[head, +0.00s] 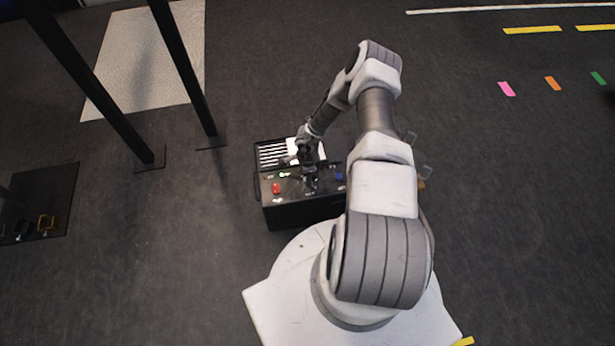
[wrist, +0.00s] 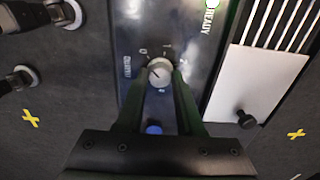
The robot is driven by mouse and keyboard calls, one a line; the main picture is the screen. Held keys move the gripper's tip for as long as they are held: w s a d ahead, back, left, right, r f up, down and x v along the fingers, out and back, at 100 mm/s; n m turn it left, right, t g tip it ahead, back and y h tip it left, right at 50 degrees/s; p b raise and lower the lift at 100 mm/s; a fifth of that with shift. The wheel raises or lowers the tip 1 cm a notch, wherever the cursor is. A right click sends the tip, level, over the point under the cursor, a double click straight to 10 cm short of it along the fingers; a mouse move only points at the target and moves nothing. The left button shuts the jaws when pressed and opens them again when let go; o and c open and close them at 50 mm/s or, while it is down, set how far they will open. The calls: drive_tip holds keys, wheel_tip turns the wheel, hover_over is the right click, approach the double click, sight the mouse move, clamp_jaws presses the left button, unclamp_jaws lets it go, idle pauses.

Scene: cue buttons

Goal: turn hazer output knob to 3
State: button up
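The hazer (head: 290,214) is a dark box on the floor in front of my base. Its output knob (wrist: 160,72) is round and grey on the black panel (wrist: 139,22), with small digits around it. A dark mark shows on the knob, but its exact setting is hard to read. My gripper (wrist: 161,77) is over the panel, with one fingertip at each side of the knob. The fingers stand apart by about the knob's width; whether they press on it cannot be told. In the head view my gripper (head: 309,186) hides the knob.
Black posts (head: 185,70) stand at left. The floor to the right is mostly clear.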

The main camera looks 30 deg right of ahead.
clamp_jaws()
